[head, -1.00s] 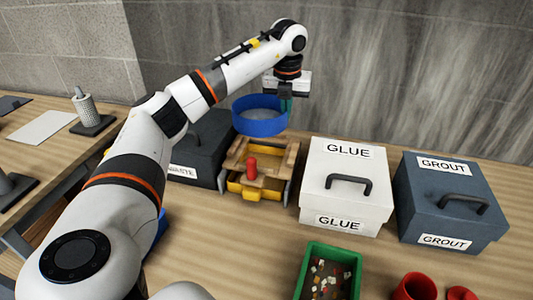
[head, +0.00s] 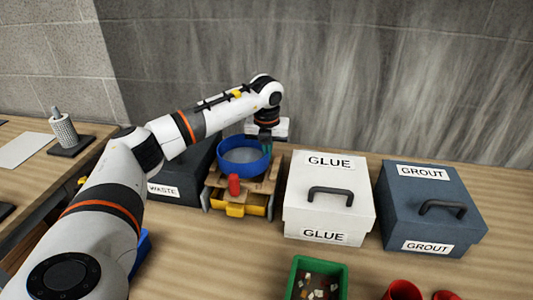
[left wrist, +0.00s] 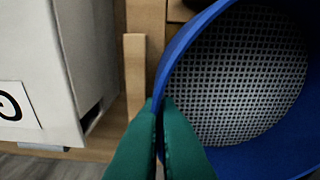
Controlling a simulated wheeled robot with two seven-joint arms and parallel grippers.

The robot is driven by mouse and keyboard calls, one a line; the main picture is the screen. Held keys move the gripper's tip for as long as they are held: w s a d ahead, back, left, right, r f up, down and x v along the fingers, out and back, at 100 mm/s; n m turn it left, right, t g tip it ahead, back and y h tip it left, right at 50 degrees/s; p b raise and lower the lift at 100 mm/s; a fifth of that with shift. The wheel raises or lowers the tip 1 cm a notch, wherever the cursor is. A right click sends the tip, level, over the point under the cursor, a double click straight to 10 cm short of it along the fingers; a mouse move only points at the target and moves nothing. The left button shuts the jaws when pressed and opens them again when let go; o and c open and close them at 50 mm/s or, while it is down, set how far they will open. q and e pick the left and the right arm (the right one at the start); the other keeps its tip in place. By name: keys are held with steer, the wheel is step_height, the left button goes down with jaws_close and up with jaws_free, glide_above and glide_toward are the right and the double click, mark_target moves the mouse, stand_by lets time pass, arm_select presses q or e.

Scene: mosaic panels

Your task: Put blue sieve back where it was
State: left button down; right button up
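The blue sieve (head: 240,170), a round blue ring with a grey mesh, is level at or just above the top of a wooden stand (head: 264,187) with a yellow drawer. I cannot tell whether it rests on the stand. My left gripper (head: 267,147) is at the sieve's far right side, reaching down from above. In the left wrist view its green fingers (left wrist: 160,112) pinch the wall of the sieve, whose mesh (left wrist: 240,75) fills the right side. A red object (head: 234,184) stands on the wood in front of the sieve. My right gripper is not in view.
A dark WASTE box (head: 180,175) stands left of the stand, partly behind my arm. A white GLUE box (head: 328,200) stands close on the right, then a blue-grey GROUT box (head: 430,210). A green tray (head: 318,266) and a red cup (head: 403,290) are in front.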

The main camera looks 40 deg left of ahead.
arm_select(q)
steer(key=shift+f, duration=1.1)
steer(key=c, duration=1.6)
jaws_free()
steer(key=shift+c, duration=0.2)
steer(key=shift+f, duration=0.15)
steer(key=r+b, duration=0.1)
steer(key=r, duration=0.2)
steer(key=r+b, duration=0.1)
steer(key=r, duration=0.3)
steer(key=r+b, duration=0.1)
steer(key=r, duration=0.3)
steer(key=shift+s+d+r, duration=0.2)
steer(key=shift+s+r, duration=0.05)
steer(key=shift+s, duration=0.15)
steer(key=shift+r, duration=0.35)
